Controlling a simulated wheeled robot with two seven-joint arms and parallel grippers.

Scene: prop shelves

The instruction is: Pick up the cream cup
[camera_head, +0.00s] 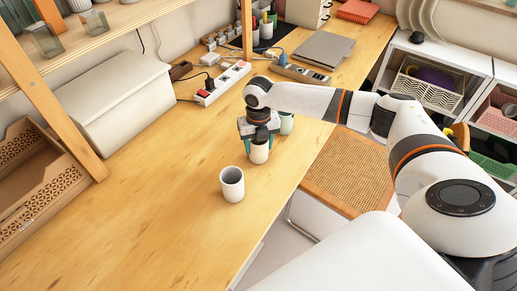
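A cream-looking cup (259,154) stands upright on the wooden table, right under my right gripper (259,146). Its rim is partly hidden by the gripper. The teal fingertips point down, one on each side of this cup; I cannot tell whether they touch it. A second, whitish cup (232,185) with a grey inside stands upright nearer the front, apart from the gripper. A third, pale greenish cup (286,124) stands just behind and to the right, partly hidden by my arm. My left gripper is not in view.
A white lidded box (118,103) and a wooden crate (38,185) stand at the left. Power strips (223,83) and a grey laptop-like slab (322,49) lie farther back. A woven stool seat (352,170) is beyond the table's right edge. The table's front left is clear.

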